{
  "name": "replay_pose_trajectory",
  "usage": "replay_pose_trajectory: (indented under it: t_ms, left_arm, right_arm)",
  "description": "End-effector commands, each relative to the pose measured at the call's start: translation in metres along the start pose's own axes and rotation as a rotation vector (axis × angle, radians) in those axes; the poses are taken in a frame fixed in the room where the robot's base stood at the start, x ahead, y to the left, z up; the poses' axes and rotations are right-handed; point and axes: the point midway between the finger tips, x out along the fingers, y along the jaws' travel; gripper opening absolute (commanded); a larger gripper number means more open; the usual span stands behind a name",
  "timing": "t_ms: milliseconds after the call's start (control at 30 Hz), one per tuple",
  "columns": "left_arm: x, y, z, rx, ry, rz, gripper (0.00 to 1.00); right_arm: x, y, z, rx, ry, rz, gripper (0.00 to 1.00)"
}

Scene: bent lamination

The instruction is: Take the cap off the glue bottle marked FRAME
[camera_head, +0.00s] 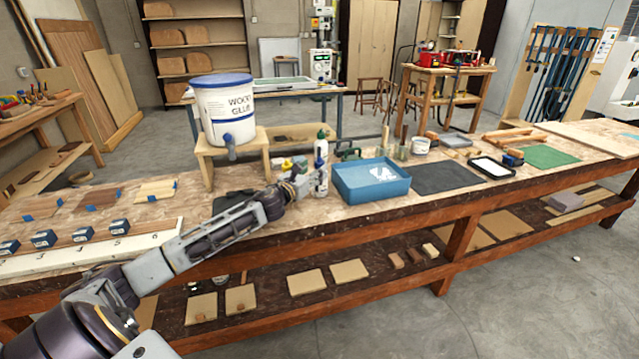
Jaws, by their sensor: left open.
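Small glue bottles stand close together beside the wooden stool. One white bottle (321,148) has a dark green cap. Another white bottle (321,184) with a dark label stands nearer the bench's front edge. A yellow cap (287,164) shows just behind my gripper. No label is legible at this size, so I cannot tell which bottle is marked FRAME. My left gripper (306,180) is open at the bottles, just left of the nearer white one. Its fingers hide part of the group, and I cannot tell whether they touch a bottle. My right gripper is not in view.
A large wood glue bucket (224,108) stands on a wooden stool (204,156) to the left. A blue tray (372,186) lies close on the right. A dark mat (446,177) beyond it is mostly clear. Small blue-labelled blocks (82,234) line the bench's left front.

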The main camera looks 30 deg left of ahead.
Motion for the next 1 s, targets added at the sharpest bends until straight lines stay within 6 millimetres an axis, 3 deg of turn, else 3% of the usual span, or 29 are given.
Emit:
replay_pose_trajectory:
  t_ms: [367,1000]
  left_arm:
    - [0.007,0.001,0.001,-0.002,-0.001,0.001,0.58]
    - [0.042,0.003,0.000,0.000,0.000,0.002,0.58]
  right_arm:
    - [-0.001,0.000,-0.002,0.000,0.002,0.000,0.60]
    - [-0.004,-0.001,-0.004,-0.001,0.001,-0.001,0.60]
